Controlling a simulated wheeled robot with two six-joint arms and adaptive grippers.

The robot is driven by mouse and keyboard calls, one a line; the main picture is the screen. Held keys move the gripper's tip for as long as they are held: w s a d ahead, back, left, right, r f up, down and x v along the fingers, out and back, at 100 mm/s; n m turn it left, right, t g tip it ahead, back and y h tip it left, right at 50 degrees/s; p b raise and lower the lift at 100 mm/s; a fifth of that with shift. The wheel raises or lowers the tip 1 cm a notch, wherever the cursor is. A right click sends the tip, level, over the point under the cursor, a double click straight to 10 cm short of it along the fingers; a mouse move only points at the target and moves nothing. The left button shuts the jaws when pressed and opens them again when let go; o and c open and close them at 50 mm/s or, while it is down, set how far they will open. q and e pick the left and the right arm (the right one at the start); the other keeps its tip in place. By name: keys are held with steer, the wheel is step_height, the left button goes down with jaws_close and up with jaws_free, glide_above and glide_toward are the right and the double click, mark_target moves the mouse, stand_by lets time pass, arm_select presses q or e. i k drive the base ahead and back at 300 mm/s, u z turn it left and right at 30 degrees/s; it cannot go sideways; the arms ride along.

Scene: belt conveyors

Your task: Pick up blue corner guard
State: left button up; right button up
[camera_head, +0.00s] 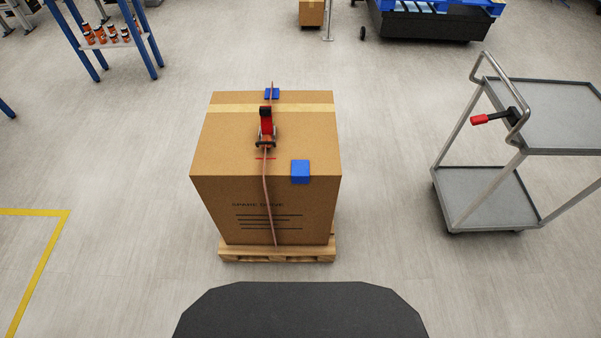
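A blue corner guard (300,171) sits over the near top edge of a large cardboard box (230,150), right of the strap. Another small blue piece (272,94) is at the box's far top edge, where the strap (267,205) passes. A red and black ratchet buckle (266,128) lies on the strap on top of the box. Neither of my grippers shows in the view.
The box stands on a wooden pallet (277,256). A grey metal cart (565,112) with a red and black object (490,118) at its handle is on the right. A blue-legged rack (112,40) with several bottles is at upper left. Floor is clear on both sides of the box.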

mark_target(299, 175)
steer(key=k, duration=0.5)
steer(key=z, duration=2.1)
steer(key=i, duration=0.8)
steer(key=u, duration=1.45)
